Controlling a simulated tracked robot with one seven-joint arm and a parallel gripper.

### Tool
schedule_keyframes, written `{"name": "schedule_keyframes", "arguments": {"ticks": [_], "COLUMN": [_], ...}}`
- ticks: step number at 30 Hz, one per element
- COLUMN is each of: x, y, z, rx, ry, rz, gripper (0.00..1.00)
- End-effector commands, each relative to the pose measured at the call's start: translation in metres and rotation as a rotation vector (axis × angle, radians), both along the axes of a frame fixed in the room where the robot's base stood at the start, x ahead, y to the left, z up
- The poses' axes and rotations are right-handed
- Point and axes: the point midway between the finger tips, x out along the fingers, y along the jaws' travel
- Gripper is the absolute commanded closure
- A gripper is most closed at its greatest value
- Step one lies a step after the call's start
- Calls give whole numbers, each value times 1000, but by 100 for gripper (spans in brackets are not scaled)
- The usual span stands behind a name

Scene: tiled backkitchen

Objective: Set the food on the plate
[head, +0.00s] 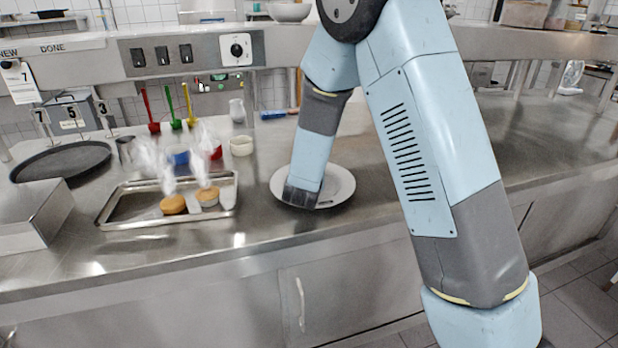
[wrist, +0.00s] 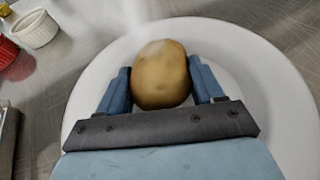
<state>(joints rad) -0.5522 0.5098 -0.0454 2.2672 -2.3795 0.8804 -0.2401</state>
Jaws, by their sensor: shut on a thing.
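The white plate (head: 343,184) lies on the steel counter, partly hidden by my arm in the head view. My gripper (wrist: 162,85) is over this plate (wrist: 100,75). It is shut on a round, golden-brown piece of food (wrist: 160,72), one blue finger on each side. I cannot tell whether the food touches the plate. Faint steam rises from it in the wrist view. In the head view my arm hides the held food. Two more round brown pieces of food, one at the left (head: 173,204) and one at the right (head: 207,195), sit on a metal tray (head: 128,221), steaming.
A dark round tray (head: 62,161) and a steel box (head: 35,220) are at the left. A white ramekin (head: 241,145), a white jug (head: 237,110) and red, green and yellow utensils stand behind the metal tray. The counter right of my arm is clear.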

Motion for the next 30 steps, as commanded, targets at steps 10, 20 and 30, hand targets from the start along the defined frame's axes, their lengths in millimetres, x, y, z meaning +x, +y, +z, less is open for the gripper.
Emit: {"name": "schedule_keyframes", "arguments": {"ticks": [10, 20, 30], "x": [0, 0, -2], "y": [0, 1, 2], "z": [-4, -5, -2], "rx": [0, 0, 1], "ry": [-2, -1, -1], "rz": [1, 1, 3], "gripper": [67, 7, 7]}}
